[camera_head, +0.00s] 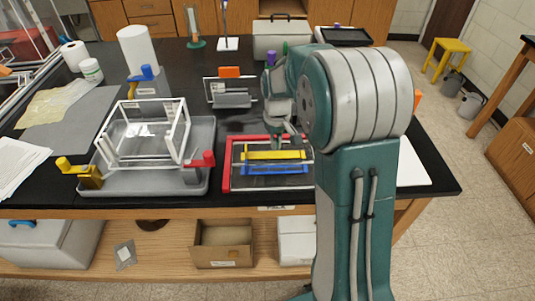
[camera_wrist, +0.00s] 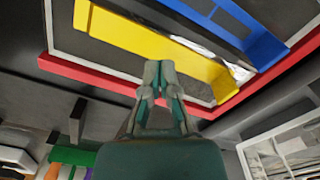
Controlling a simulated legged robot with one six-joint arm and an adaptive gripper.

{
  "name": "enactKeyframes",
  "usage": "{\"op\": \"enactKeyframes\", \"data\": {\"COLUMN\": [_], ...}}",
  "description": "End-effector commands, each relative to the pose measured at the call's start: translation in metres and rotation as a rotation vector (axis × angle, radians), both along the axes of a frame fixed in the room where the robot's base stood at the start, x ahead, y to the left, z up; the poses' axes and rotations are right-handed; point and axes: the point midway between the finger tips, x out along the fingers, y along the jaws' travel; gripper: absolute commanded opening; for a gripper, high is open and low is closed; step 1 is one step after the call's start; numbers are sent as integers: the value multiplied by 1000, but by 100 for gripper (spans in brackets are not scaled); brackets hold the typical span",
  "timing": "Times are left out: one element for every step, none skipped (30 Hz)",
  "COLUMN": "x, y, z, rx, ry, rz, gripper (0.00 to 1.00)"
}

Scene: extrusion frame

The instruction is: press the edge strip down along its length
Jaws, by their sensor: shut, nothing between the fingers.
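A red rectangular frame (camera_head: 228,165) lies on the black bench, with a yellow strip (camera_head: 262,155) and a blue strip (camera_head: 270,170) across it. In the wrist view the yellow strip (camera_wrist: 130,38) and blue strip (camera_wrist: 225,22) lie side by side, beyond a red bar (camera_wrist: 85,73) of the frame. Which of these is the edge strip, I cannot tell. My gripper (camera_wrist: 158,70) is shut and empty, its tips overlapping the red bar and the yellow strip's near edge in view. Contact is not clear. In the head view my arm hides the frame's right part.
Left of the red frame, a grey tray (camera_head: 150,183) holds a white extrusion frame (camera_head: 146,163) with yellow, blue and red clamps. Behind stands a small panel fixture (camera_head: 230,94) with an orange top. A grey case (camera_head: 281,40) is at the back.

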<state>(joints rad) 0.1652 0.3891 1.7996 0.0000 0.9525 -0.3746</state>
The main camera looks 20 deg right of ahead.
Motion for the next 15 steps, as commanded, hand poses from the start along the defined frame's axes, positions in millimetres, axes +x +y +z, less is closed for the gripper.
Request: {"op": "enactKeyframes", "data": {"x": [0, 0, 0, 0, 0, 0, 0, 0, 0, 0, 0, 0, 0, 0, 0], "y": [0, 0, 0, 0, 0, 0, 0, 0, 0, 0, 0, 0, 0, 0, 0], "z": [-1, -1, -2, -2, -3, -4, -4, -5, -5, -6, -6, -7, -8, -8, -9], "rx": [0, 0, 0, 0, 0, 0, 0, 0, 0, 0, 0, 0, 0, 0, 0], "ry": [0, 0, 0, 1, 0, 0, 0, 0, 0, 0, 0, 1, 1, 1, 1], "rz": [0, 0, 0, 0, 0, 0, 0, 0, 0, 0, 0, 0, 0, 0, 0], "gripper": [0, 0, 0, 0, 0, 0, 0, 0, 0, 0, 0, 0, 0, 0, 0]}}
